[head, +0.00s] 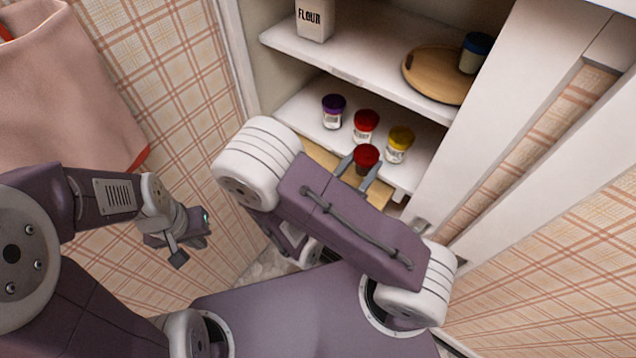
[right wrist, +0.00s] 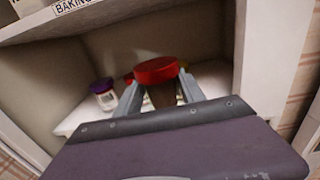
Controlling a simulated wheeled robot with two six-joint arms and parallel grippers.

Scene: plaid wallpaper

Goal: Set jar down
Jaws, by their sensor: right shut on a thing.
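My right gripper (head: 360,172) is shut on a red-lidded jar (head: 367,157) with dark contents, in front of the lower white shelf (head: 299,108). The right wrist view shows this jar (right wrist: 157,71) between the two fingers, its lid above them. On the lower shelf stand a purple-lidded jar (head: 332,112), another red-lidded jar (head: 366,127) and a yellow-lidded jar (head: 399,145). The purple-lidded jar shows left of the fingers in the right wrist view (right wrist: 104,94). My left gripper (head: 187,246) hangs empty at the left; its finger opening is unclear.
The upper shelf (head: 350,68) carries a flour bag (head: 315,20) and a round wooden board (head: 432,78) with a dark-lidded container (head: 474,53). White cabinet framing bounds the right side. A pink cloth (head: 65,90) hangs at the left. A wooden surface (head: 378,192) lies below the lower shelf.

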